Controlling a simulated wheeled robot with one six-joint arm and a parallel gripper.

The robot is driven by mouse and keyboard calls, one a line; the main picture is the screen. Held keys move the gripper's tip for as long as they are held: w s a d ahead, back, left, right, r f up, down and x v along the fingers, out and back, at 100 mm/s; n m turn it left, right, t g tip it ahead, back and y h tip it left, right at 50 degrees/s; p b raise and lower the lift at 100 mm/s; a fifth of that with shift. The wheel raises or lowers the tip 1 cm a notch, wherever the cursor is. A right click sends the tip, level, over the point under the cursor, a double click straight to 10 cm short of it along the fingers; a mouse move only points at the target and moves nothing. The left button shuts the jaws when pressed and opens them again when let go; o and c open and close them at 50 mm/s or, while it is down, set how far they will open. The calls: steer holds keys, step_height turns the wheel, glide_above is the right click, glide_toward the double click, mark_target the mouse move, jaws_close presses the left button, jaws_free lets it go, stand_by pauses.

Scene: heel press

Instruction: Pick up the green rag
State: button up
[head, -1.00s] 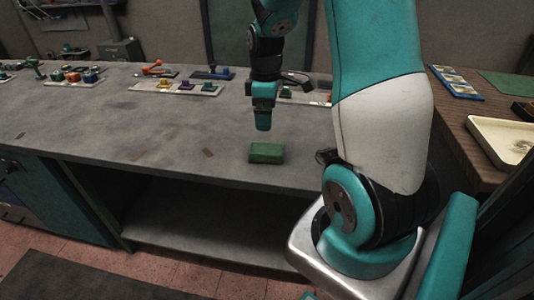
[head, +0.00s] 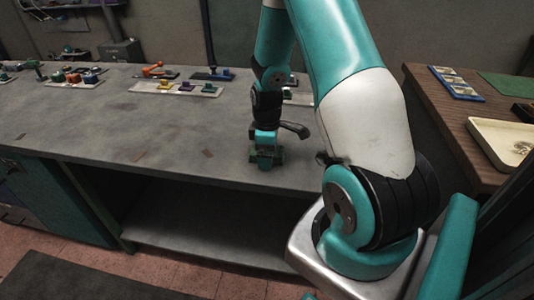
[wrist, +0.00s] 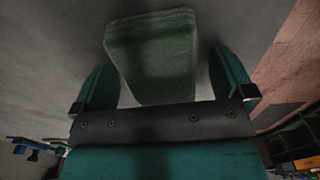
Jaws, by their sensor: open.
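The green rag is a small folded block on the grey bench top, near its front edge. In the wrist view the rag (wrist: 152,60) lies between my two open fingers, with a gap showing on each side. My gripper (wrist: 165,82) is open around it. In the head view my gripper (head: 265,158) is down at the bench top and hides most of the rag.
The grey bench (head: 110,130) is clear to the left of my gripper. Several small parts on pale strips (head: 175,88) stand along the back. A brown side table (head: 440,110) with a cream tray (head: 500,138) is at the right.

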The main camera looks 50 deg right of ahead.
steer(key=c, duration=1)
step_height(320, 180, up, 20)
steer(key=shift+p, duration=0.45)
